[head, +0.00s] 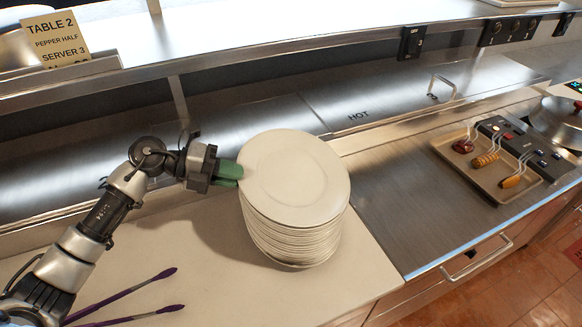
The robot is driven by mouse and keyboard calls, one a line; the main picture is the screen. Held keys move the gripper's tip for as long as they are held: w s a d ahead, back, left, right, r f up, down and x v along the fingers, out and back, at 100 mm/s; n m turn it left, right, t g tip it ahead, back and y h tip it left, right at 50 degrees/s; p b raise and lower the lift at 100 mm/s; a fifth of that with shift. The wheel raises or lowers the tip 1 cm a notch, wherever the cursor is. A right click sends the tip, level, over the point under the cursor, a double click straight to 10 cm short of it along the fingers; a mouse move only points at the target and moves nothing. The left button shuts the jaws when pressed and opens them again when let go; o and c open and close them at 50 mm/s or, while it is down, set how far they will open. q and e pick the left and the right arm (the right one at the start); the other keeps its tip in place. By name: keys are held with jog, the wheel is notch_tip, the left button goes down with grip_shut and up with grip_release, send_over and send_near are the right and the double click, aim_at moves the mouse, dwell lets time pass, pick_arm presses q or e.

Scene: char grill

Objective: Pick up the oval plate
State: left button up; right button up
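A tall stack of white oval plates (295,240) stands on the pale counter in the middle of the head view. The top plate (294,175) lies flat and empty on it. My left gripper (238,172) comes in from the left, with its green fingers at the left rim of the top plate. The fingers look close together, one above the other. I cannot tell whether the rim is between them or they only touch it. My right gripper is not in view.
Purple-handled tongs (145,285) lie on the counter at lower left. A metal shelf with a "TABLE 2" ticket (55,38) runs behind. To the right are a steel worktop (400,185) and a tray (475,178) with several food pieces. The counter in front of the stack is clear.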

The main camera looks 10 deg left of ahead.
aim_at(245, 178)
pick_arm(q)
jog(key=shift+p+x, duration=0.35)
jog(key=shift+x, duration=1.25)
jog(key=shift+s, duration=0.1)
grip_shut()
jog(key=shift+r, duration=0.2)
